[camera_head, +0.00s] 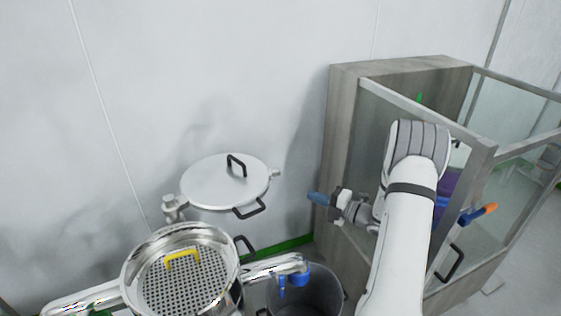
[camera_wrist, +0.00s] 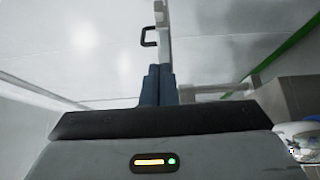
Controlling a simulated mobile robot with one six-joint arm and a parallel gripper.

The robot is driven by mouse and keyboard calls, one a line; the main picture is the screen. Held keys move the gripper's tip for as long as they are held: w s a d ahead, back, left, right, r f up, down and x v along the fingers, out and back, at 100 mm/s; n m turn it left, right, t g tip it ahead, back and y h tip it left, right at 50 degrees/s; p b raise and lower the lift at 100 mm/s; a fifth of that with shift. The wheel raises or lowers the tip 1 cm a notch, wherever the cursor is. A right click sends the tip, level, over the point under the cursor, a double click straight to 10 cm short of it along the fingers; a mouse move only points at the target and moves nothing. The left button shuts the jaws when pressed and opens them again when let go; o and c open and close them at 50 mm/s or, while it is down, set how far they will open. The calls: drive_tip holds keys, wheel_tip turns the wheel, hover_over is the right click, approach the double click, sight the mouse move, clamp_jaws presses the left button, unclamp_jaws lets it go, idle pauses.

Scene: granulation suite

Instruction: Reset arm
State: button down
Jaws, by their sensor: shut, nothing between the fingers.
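My gripper (camera_head: 316,198) is at the end of my white arm, in front of the cabinet's left side in the head view. Its blue fingers point left toward the wall. In the wrist view my gripper (camera_wrist: 158,72) shows its two blue fingers side by side and touching, with nothing between them. A black handle and a pale upright edge show beyond the fingertips there.
A glass-doored cabinet (camera_head: 343,130) stands right, its door open near my arm. A perforated sieve (camera_head: 190,285) with a yellow handle and a dark bin (camera_head: 308,300) stand in front.

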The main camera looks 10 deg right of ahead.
drive_tip(key=s+a+r+n+g+h, duration=0.1)
drive_tip(key=s+a+r+n+g, duration=0.55)
drive_tip(key=n, duration=0.45)
drive_tip(key=s+a+r+n+g, duration=0.3)
drive_tip(key=s+a+n+g, duration=0.2)
drive_tip(key=s+a+n, duration=0.4)
drive_tip(key=s+d+r+n+h, duration=0.1)
drive_tip(key=s+n+h, duration=0.4)
drive_tip(key=n, duration=0.7)
drive_tip(key=s+d+r+n+t+h, duration=0.1)
drive_tip(key=s+r+n+h, duration=0.3)
drive_tip(key=s+n, duration=0.6)
drive_tip(key=n+h, duration=0.2)
drive_tip(key=n, duration=0.1)
drive_tip(key=shift+s+d+r, duration=0.15)
drive_tip(key=shift+d+r, duration=0.1)
drive_tip(key=shift+d, duration=0.1)
